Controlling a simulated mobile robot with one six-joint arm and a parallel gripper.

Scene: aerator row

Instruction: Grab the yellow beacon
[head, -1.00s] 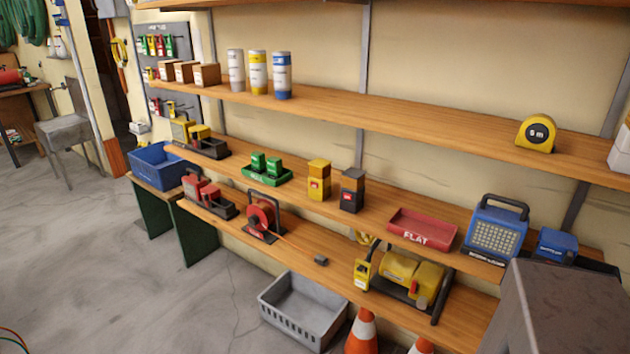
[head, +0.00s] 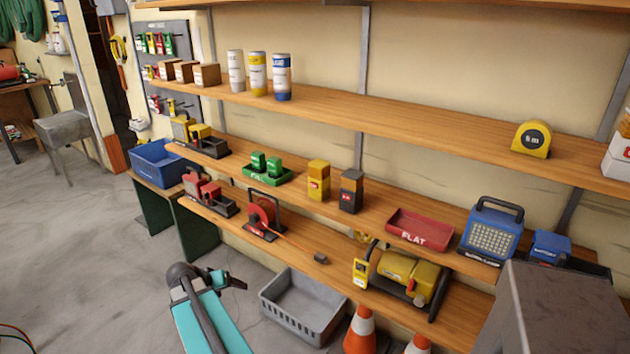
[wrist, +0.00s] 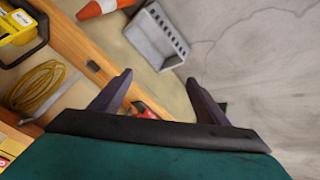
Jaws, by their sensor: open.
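The yellow beacon (head: 319,182), a squat upright block with a red label and a brownish top, stands on the middle shelf. A dark one of like shape (head: 351,191) stands just to its right, a small gap apart. My gripper (head: 228,282) is low at the left of the grey crate, in front of the shelves and well below the beacon. In the wrist view its two dark fingers (wrist: 158,88) are spread apart with nothing between them. I cannot make out the yellow beacon in the wrist view.
A green tray (head: 266,178) lies left of the beacon and a red tray (head: 420,231) right of the dark block. The upper shelf (head: 400,118) runs above. Below are a grey crate (head: 302,306), also in the wrist view (wrist: 153,35), and traffic cones (head: 360,332).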

